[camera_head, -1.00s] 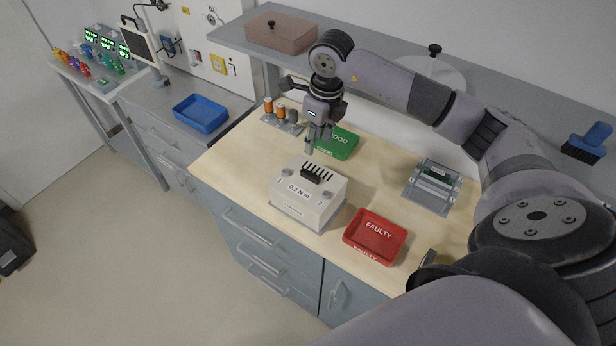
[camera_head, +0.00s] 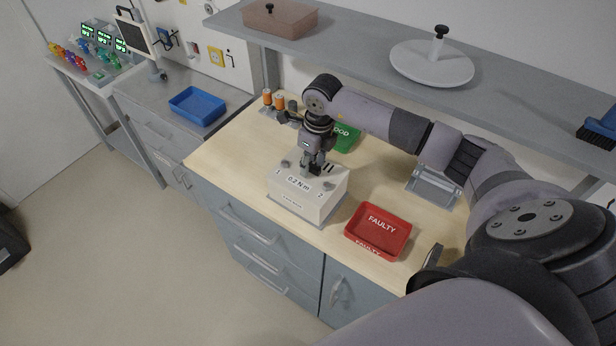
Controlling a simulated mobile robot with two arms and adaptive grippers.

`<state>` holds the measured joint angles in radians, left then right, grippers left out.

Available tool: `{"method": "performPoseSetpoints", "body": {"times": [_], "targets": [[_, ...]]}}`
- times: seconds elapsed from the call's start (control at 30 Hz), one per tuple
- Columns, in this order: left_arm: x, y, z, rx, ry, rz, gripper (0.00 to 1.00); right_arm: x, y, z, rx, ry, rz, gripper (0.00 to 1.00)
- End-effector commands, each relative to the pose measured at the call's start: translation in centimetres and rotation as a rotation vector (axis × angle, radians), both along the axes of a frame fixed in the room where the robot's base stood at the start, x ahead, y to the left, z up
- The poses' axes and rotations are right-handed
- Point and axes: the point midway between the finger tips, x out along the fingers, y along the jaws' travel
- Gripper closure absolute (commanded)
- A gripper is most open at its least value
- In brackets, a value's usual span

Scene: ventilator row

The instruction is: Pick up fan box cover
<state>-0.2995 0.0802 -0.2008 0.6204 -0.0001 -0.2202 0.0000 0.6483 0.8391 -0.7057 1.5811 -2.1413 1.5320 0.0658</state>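The fan box (camera_head: 291,203) is a pale box on the wooden worktop, left of the red tray. Its cover (camera_head: 328,186) is the light top, marked "0.2 N m" with the numbers 1 and 2. It has dark slots and two small grey screws or knobs. My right gripper (camera_head: 314,171) points down at the middle of the cover, where the black handle was visible earlier. The fingers now hide most of that handle. I cannot tell whether they are closed on it. The cover sits on the box. My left gripper is not in view.
A red "FAULTY" tray (camera_head: 378,231) stands right of the box, and a green "GOOD" tray (camera_head: 347,136) is behind, partly hidden by my arm. A grey metal fixture (camera_head: 434,186) is farther right. A grey shelf (camera_head: 360,65) overhangs the back of the worktop.

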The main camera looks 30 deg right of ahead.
Motion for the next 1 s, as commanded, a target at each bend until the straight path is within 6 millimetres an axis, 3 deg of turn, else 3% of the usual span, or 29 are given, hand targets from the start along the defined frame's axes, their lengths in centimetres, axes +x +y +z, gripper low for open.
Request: {"method": "performPoseSetpoints", "body": {"times": [0.23, 0.77, 1.0], "targets": [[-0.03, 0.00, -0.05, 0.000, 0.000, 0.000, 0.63, 0.07, -0.01, -0.07, 0.000, -0.001, 0.000, 0.64], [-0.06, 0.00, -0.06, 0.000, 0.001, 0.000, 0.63, 0.05, -0.01, -0.05, 0.000, -0.001, 0.000, 1.00], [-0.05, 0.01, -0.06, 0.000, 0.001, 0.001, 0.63, 0.05, 0.00, -0.05, 0.000, -0.001, 0.000, 1.00]]}}
